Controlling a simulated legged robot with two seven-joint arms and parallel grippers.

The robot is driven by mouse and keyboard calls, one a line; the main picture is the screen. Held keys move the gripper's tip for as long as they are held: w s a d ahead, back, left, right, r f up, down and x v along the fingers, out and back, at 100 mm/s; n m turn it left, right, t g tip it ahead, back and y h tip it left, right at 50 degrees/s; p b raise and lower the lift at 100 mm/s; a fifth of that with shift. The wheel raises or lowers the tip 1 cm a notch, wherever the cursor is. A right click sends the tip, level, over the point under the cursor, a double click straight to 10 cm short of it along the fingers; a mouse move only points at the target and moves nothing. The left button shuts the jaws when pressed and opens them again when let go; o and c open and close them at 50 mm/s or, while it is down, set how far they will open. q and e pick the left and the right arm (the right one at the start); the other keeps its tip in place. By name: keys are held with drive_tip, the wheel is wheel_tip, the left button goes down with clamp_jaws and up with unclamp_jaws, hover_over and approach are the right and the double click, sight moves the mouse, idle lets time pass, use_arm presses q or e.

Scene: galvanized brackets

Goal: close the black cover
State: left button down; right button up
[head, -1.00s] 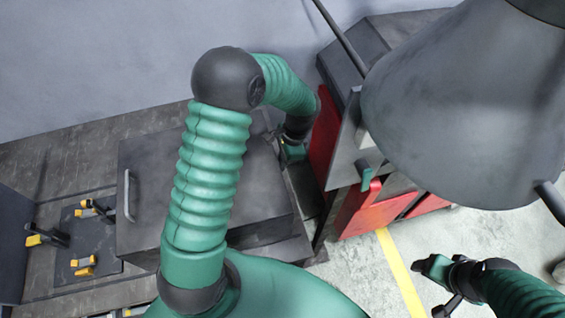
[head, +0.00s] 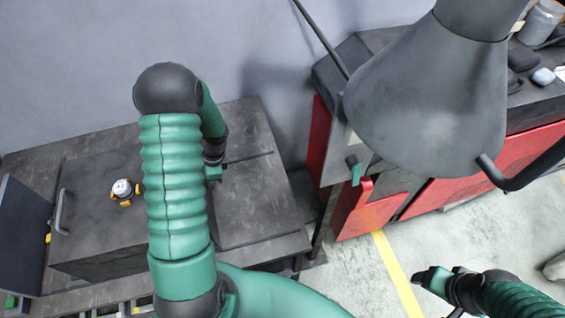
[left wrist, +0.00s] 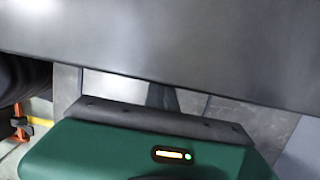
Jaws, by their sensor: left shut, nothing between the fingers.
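The black cover (head: 95,225) is a dark box-shaped hood with a metal handle (head: 61,211) at its left end. It sits on the left part of the workbench. The handle end is close to the dark upright panel at the left. My left gripper (head: 213,172) is shut and empty, behind my green arm, at the right side of the cover. Whether it touches the cover is hidden. In the left wrist view a broad dark surface (left wrist: 170,45) lies just beyond my green gripper body. My right gripper (head: 432,280) hangs over the floor, far from the cover; its jaws are unclear.
The bench top (head: 255,200) right of the cover is bare, with a rail slot. A white-and-yellow part (head: 123,190) shows on the cover's top. The dark panel (head: 22,235) stands at the left. A red cabinet (head: 450,180) and grey hood (head: 430,95) stand at the right.

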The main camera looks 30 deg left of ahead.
use_arm(q)
drive_tip(key=s+a+p, duration=0.4)
drive_tip(key=s+a, duration=0.8)
drive_tip(key=s, duration=0.2)
drive_tip(key=shift+s+a, duration=0.15)
drive_tip(key=shift+a, duration=0.05)
drive_tip(key=shift+r, duration=0.1)
